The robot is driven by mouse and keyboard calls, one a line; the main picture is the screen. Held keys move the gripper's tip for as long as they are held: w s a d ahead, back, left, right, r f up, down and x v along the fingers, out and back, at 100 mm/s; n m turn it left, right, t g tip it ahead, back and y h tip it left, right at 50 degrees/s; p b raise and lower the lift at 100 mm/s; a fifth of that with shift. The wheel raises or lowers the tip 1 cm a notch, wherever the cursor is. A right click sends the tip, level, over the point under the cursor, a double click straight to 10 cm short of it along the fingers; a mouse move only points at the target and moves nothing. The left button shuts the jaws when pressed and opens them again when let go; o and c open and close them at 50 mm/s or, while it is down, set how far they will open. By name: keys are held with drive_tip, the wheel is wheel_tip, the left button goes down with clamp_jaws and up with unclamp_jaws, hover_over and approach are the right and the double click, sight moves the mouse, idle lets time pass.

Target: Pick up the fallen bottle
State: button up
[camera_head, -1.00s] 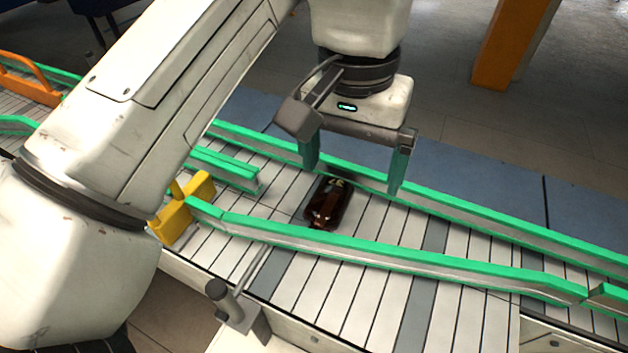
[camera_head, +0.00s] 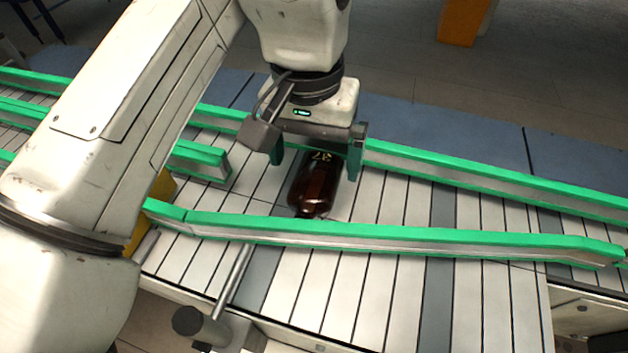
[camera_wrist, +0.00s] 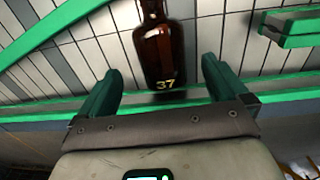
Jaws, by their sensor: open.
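The fallen amber bottle (camera_head: 316,187) lies on its side on the white slatted conveyor in the head view. Its neck points toward the near green rail and its base, marked with a yellow 37, toward the far rail. My gripper (camera_head: 314,169) is open above the bottle's base end, one finger toward each side. In the wrist view the bottle (camera_wrist: 160,50) lies ahead of and between my open fingers (camera_wrist: 165,82), with a gap on both sides. I cannot tell from these views how high the fingertips are above the belt.
Green-topped rails run along the near side (camera_head: 380,236) and the far side (camera_head: 460,178) of the conveyor (camera_head: 400,203). A short green rail (camera_head: 200,158) ends left of the bottle. The belt right of the bottle is clear.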

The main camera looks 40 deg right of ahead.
sight(315, 176)
drive_tip(key=shift+d+f, duration=0.15)
drive_tip(key=shift+f, duration=2.85)
drive_tip(key=shift+c, duration=0.3)
drive_tip(key=c, duration=1.1)
